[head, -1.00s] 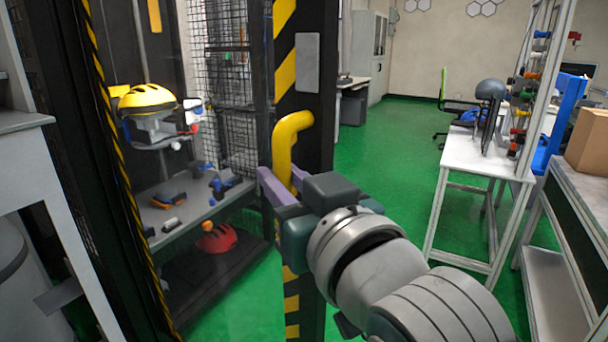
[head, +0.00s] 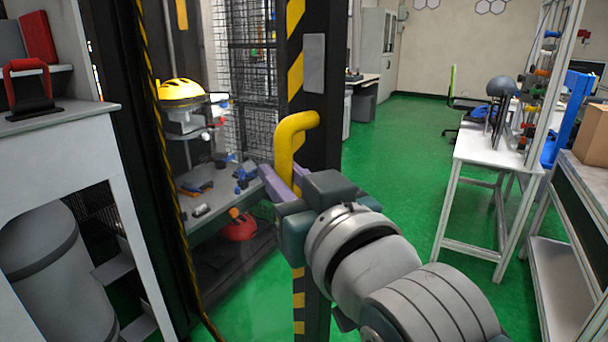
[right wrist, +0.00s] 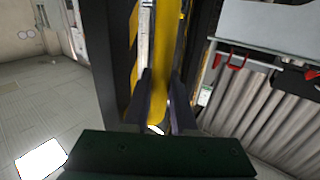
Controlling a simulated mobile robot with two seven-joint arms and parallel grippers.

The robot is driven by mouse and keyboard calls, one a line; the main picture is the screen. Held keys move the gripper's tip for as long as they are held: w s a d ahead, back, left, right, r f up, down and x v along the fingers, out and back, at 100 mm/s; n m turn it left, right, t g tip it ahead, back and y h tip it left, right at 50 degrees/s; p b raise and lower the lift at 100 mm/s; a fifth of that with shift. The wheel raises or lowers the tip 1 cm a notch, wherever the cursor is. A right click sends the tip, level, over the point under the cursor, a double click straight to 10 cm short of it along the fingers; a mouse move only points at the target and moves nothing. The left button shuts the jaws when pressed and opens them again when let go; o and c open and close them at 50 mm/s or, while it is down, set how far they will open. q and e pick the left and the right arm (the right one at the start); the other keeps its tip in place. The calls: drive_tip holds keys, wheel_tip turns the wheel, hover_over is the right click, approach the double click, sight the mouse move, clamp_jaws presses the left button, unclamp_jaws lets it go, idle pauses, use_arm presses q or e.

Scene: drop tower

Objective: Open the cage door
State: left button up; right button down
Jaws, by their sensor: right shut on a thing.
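The cage door's edge post (head: 314,65) is dark with yellow and black stripes and carries a yellow bent handle (head: 290,132). My right gripper (head: 281,182) is shut on this handle, its purple fingers on either side of the bar. The right wrist view shows the yellow handle (right wrist: 167,75) between the two fingers (right wrist: 160,108). Inside the cage are a yellow helmet (head: 181,92) on a stand and a red helmet (head: 240,228). My left gripper is not in view.
A white table (head: 495,150) and a shelf with a cardboard box (head: 592,135) stand at the right. A white bench (head: 60,135) with a grey cylinder (head: 55,270) under it is at the left. Green floor (head: 400,170) is clear behind the door.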

drive_tip(key=c, duration=1)
unclamp_jaws()
drive_tip(key=p+v, duration=0.1)
drive_tip(key=v, duration=0.9)
drive_tip(key=shift+d, duration=0.1)
